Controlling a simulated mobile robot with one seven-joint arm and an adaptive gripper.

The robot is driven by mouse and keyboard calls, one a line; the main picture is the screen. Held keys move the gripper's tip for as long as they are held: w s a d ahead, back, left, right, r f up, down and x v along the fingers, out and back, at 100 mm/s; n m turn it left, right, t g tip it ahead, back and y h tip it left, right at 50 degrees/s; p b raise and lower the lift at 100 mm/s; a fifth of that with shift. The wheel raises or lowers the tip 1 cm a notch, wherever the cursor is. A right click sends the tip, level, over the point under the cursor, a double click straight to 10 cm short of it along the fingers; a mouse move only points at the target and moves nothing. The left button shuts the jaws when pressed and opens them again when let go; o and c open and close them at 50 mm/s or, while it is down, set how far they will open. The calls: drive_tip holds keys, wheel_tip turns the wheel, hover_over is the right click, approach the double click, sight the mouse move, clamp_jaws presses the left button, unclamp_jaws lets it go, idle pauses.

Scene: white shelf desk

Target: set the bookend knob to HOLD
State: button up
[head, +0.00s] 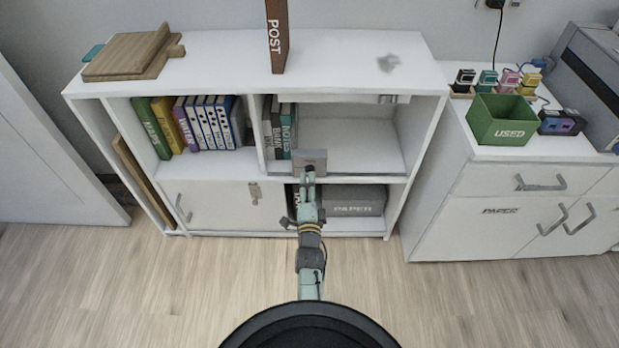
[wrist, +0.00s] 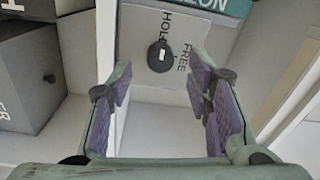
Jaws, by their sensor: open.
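The bookend (head: 312,156) is a grey plate beside the books in the middle compartment; my arm partly covers it in the head view. In the wrist view its pale face (wrist: 140,25) carries the words HOLD and FREE. Its round black knob (wrist: 160,57) sits beside these words; I cannot tell clearly which word it points at. My gripper (wrist: 160,82) is open, its purple-padded fingers spread on either side below the knob, with nothing between them. In the head view my gripper (head: 309,176) is at the front of the bookend, its fingers hardly visible.
Grey and teal books (head: 284,128) stand left of the bookend, and the compartment is empty to its right. A grey PAPER box (head: 355,201) sits on the lower shelf. A brown POST block (head: 277,35) stands on top. A green USED bin (head: 502,120) is on the right cabinet.

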drive_tip(key=s, duration=0.3)
drive_tip(key=shift+s, duration=0.4)
